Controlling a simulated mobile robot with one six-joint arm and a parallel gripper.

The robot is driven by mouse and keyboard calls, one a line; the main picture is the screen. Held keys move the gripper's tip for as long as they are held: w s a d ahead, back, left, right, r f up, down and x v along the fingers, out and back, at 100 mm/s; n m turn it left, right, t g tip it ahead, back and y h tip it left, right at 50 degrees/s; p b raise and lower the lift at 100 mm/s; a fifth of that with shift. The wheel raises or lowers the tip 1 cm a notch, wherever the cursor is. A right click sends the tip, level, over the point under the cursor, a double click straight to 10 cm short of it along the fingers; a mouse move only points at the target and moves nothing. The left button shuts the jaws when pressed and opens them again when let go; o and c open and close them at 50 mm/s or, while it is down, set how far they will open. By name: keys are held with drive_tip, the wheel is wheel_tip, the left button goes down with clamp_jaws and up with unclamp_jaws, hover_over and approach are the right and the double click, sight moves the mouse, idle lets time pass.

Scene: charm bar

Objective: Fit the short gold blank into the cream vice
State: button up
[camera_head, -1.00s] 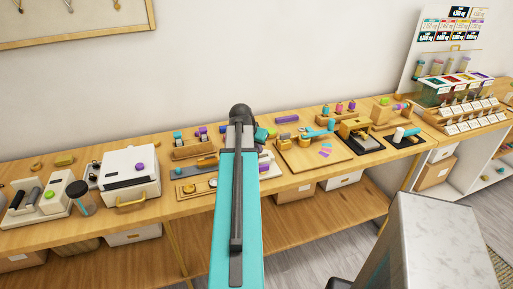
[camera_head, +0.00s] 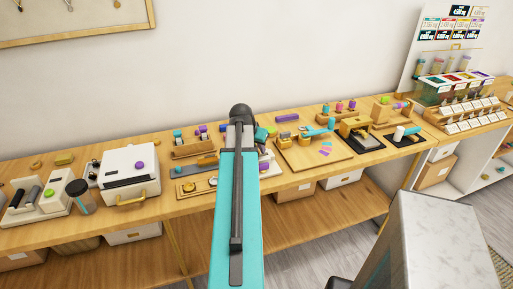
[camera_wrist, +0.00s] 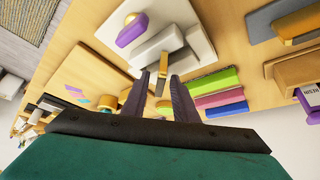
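The cream vice (camera_wrist: 160,45) is at the top middle of the wrist view, just beyond my fingertips, with a purple and gold handle at its far left. In the head view a pale part of the vice (camera_head: 271,166) shows at the right of my arm. My gripper (camera_wrist: 160,76) has its two dark fingers apart, pointing toward the vice. A small gold piece (camera_wrist: 160,88), perhaps the short gold blank, shows in the gap, with bare space seen at its sides. A grey strip lies just above it. In the head view my arm hides the gripper.
Green, pink and blue blocks (camera_wrist: 215,92) lie close to the right of my fingers. A wooden board (camera_head: 318,157) with loose pieces stands to the right in the head view. A white machine (camera_head: 128,172) stands on the left of the bench.

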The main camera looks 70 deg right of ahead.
drive_tip(key=shift+r, duration=0.35)
drive_tip(key=b+v, duration=0.2)
drive_tip(key=v, duration=0.9)
drive_tip(key=shift+a+r, duration=0.25)
drive_tip(key=shift+r, duration=0.1)
drive_tip(key=shift+w+r, duration=0.1)
drive_tip(key=shift+r, duration=0.1)
idle(0.3)
